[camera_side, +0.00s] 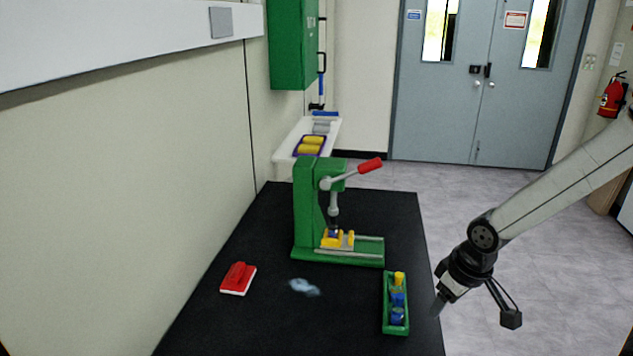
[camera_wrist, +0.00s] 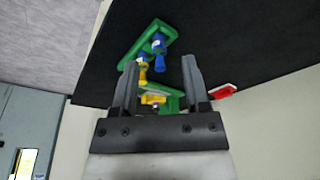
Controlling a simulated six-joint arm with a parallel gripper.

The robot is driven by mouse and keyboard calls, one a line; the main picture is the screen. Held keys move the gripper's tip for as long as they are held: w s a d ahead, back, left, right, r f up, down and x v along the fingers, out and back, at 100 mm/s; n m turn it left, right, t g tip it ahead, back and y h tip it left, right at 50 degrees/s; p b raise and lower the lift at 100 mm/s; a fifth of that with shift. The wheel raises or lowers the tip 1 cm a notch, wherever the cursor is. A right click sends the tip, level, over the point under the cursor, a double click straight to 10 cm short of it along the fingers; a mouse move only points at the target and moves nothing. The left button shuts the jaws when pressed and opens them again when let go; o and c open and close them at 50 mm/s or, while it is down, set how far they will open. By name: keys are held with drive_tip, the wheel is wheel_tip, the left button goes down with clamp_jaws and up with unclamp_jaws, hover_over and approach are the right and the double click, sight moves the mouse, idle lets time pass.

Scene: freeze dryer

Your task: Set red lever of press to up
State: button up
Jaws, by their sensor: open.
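The green press (camera_side: 306,215) stands upright near the back of the black table in the side view. Its lever has a grey arm and a red handle (camera_side: 370,165), which sticks out to the right and slants slightly upward. My gripper (camera_side: 473,312) is open and empty, in the air beyond the table's right edge, well right of and nearer the camera than the lever. In the wrist view my gripper (camera_wrist: 158,68) shows two spread fingers. Part of the press (camera_wrist: 170,104) shows low between them; I cannot make out the red handle there.
A green tray (camera_side: 385,300) with blue and yellow pieces lies on the table (camera_side: 250,320) near its right edge. A red and white block (camera_side: 238,278) and a pale blue crumpled item (camera_side: 304,287) lie to the left. A green cabinet (camera_side: 292,45) hangs behind.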

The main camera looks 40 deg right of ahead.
drive_tip(key=shift+o, duration=0.8)
wheel_tip(320, 180, up, 20)
drive_tip(key=n+h, duration=0.2)
drive_tip(key=n, duration=0.9)
hover_over(372, 164)
drive_tip(key=s, duration=0.2)
drive_tip(key=shift+w+a+f+t, duration=0.1)
drive_tip(key=shift+w+a+t, duration=0.15)
drive_tip(key=shift+a+t, duration=0.15)
drive_tip(key=shift+d, duration=0.1)
drive_tip(key=shift+x, duration=3.9)
drive_tip(key=shift+c, duration=0.2)
clamp_jaws()
